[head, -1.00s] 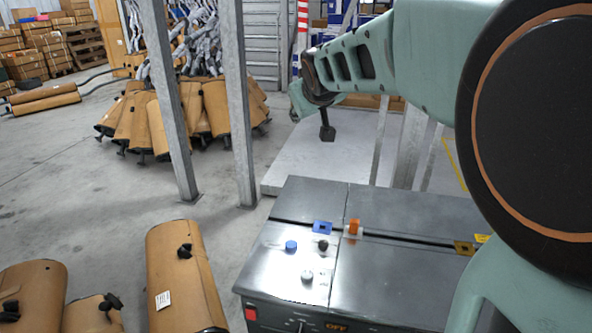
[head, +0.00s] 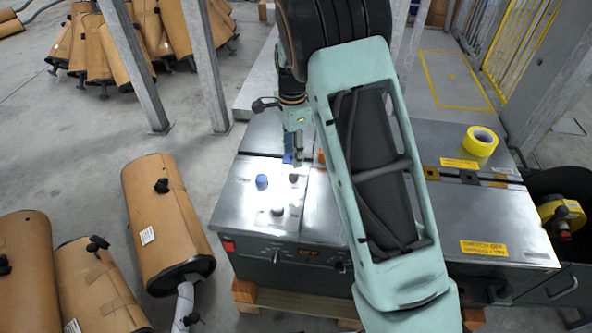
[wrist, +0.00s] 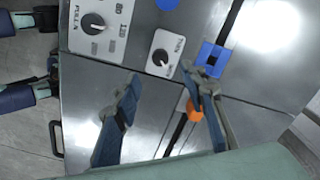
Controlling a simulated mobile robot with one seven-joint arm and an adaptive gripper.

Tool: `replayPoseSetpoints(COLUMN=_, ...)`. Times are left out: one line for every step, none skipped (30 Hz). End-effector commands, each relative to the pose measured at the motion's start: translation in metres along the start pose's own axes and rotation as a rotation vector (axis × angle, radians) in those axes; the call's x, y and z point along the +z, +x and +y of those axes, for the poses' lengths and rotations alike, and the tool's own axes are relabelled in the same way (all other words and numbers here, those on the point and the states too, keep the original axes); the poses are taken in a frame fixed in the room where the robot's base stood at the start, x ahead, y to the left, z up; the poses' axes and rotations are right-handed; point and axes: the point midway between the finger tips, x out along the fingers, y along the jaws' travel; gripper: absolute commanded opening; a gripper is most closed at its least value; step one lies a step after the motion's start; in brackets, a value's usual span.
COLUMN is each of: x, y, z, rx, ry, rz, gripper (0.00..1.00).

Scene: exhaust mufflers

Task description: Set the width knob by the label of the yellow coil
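My gripper (head: 293,155) hangs over the left part of the grey machine, its fingers pointing down. In the wrist view my gripper (wrist: 161,78) is open and empty. A knob (wrist: 93,25) with a numbered dial, with 80, 120 and 200 readable, lies beyond the left fingertip. A smaller black knob (wrist: 160,57) on a white plate lies just beyond the gap between the fingertips, apart from them; its words are hard to read. In the head view a yellow coil (head: 481,141) lies on the machine's right side; I cannot make out a label on it.
A blue bracket (wrist: 212,58) is close to the right fingertip. An orange part (wrist: 194,110) is partly behind that finger. A blue button (head: 262,182) sits on the panel. A yellow reel (head: 562,214) is in a dark bin at right.

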Motion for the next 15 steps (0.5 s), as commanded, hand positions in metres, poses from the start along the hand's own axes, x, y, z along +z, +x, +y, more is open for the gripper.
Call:
replayPoseSetpoints(x=0.000, y=0.011, z=0.001, rx=0.003, ry=0.000, rz=0.000, gripper=0.39)
replayPoseSetpoints(x=-0.001, y=0.017, z=0.001, rx=0.003, ry=0.000, rz=0.000, gripper=0.39)
replayPoseSetpoints(x=-0.001, y=0.025, z=0.002, rx=0.004, ry=0.000, rz=0.001, gripper=0.39)
replayPoseSetpoints(x=-0.001, y=0.031, z=0.001, rx=0.003, ry=0.000, rz=0.001, gripper=0.39)
replayPoseSetpoints(x=-0.001, y=0.037, z=0.001, rx=0.003, ry=0.000, rz=0.001, gripper=0.39)
replayPoseSetpoints(x=-0.001, y=0.045, z=0.001, rx=0.003, ry=-0.001, rz=0.002, gripper=0.39)
replayPoseSetpoints(x=-0.001, y=0.050, z=0.001, rx=0.002, ry=-0.001, rz=0.002, gripper=0.39)
replayPoseSetpoints(x=-0.001, y=0.055, z=0.001, rx=0.002, ry=-0.002, rz=0.002, gripper=0.39)
replayPoseSetpoints(x=-0.001, y=0.062, z=0.001, rx=0.002, ry=-0.002, rz=0.002, gripper=0.39)
replayPoseSetpoints(x=-0.001, y=0.067, z=0.001, rx=0.001, ry=-0.003, rz=0.002, gripper=0.39)
replayPoseSetpoints(x=-0.001, y=0.071, z=0.001, rx=0.001, ry=-0.003, rz=0.002, gripper=0.39)
replayPoseSetpoints(x=-0.001, y=0.076, z=0.000, rx=0.000, ry=-0.003, rz=0.002, gripper=0.39)
replayPoseSetpoints(x=-0.001, y=0.080, z=0.000, rx=0.000, ry=-0.003, rz=0.002, gripper=0.39)
replayPoseSetpoints(x=-0.001, y=0.083, z=0.000, rx=0.000, ry=-0.003, rz=0.002, gripper=0.39)
replayPoseSetpoints(x=-0.001, y=0.086, z=0.000, rx=-0.001, ry=-0.003, rz=0.002, gripper=0.39)
